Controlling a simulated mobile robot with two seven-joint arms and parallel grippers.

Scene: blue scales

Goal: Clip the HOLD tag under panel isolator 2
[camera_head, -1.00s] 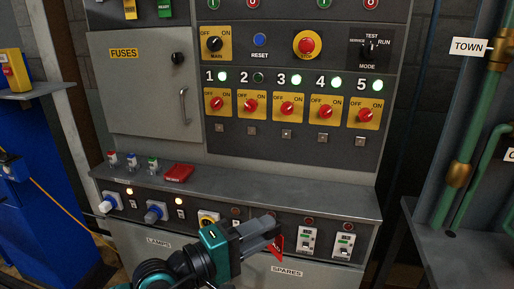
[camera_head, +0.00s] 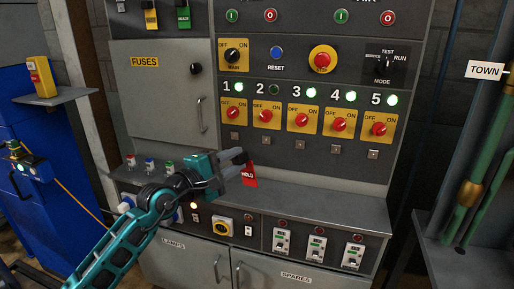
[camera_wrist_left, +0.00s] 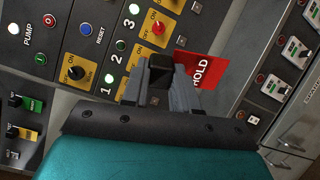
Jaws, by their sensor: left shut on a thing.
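My left gripper (camera_head: 243,160) is shut on the red HOLD tag (camera_head: 250,176), which hangs from its fingertips in front of the panel, just above the ledge. The tag also shows beyond the fingers in the left wrist view (camera_wrist_left: 200,68). Isolator 2 (camera_head: 266,115) is a red knob on a yellow OFF/ON plate; its lamp (camera_head: 273,90) is dark. The small square clip (camera_head: 267,141) under it is bare, above and slightly right of the tag. The tag and clip are apart. My right gripper is not in view.
Isolators 1 (camera_head: 234,113), 3 (camera_head: 302,120), 4 (camera_head: 340,125) and 5 (camera_head: 378,130) flank it, with lit green lamps and bare clips below. The grey ledge (camera_head: 320,198) juts out below the panel. Small coloured items (camera_head: 150,163) stand at its left end.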

